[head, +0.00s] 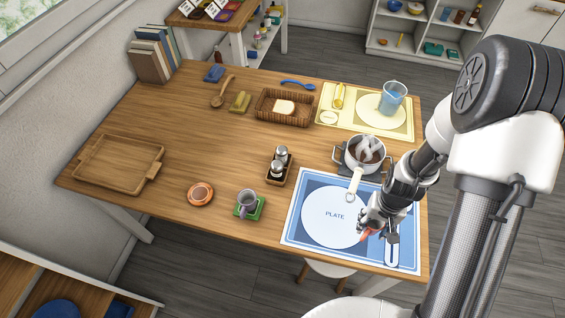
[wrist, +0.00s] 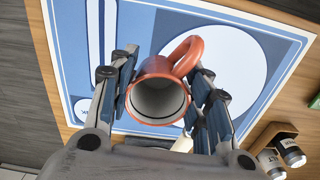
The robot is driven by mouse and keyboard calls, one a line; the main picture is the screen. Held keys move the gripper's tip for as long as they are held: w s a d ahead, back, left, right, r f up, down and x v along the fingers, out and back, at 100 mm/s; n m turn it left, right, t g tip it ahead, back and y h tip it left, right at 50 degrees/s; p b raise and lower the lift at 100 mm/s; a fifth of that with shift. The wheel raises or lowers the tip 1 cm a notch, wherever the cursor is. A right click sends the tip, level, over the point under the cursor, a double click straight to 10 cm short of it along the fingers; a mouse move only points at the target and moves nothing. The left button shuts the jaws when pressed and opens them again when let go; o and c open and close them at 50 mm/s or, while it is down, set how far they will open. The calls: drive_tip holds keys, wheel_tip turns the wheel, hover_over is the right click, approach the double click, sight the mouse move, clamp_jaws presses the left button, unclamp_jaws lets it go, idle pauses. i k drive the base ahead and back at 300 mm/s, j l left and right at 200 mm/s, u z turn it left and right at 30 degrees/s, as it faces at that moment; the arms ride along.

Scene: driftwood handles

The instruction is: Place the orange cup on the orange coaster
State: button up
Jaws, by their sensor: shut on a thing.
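The orange cup (wrist: 160,92) is between the fingers of my gripper (wrist: 163,95) in the wrist view, its open mouth facing the camera and its handle pointing up and right. In the head view my gripper (head: 372,228) is over the right part of the blue placemat, and only a bit of the orange cup (head: 367,235) shows beside the fingers. I cannot tell whether the cup touches the mat. The orange coaster (head: 200,194) lies bare on the table at the left front, well left of my gripper.
A purple-grey cup (head: 247,200) stands on a green coaster (head: 256,212) beside the orange coaster. A shaker caddy (head: 279,170) and a pot (head: 364,155) with its handle toward the placemat (head: 292,228) stand nearby. A wooden tray (head: 118,164) lies at the left.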

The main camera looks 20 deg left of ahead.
sight(198, 198)
drive_tip(key=k+j, duration=0.1)
drive_tip(key=j, duration=0.3)
drive_tip(key=j+z, duration=0.1)
drive_tip(key=j, duration=0.3)
drive_tip(key=k+j+z, duration=0.1)
drive_tip(key=j, duration=0.3)
drive_tip(key=k+j, duration=0.15)
drive_tip(key=j, duration=0.25)
drive_tip(key=k+j+z, duration=0.1)
drive_tip(key=j, duration=0.3)
drive_tip(key=k+j, duration=0.1)
drive_tip(key=j, duration=0.25)
drive_tip(key=i+j+z, duration=0.15)
drive_tip(key=i+j, duration=0.15)
drive_tip(key=j, duration=0.1)
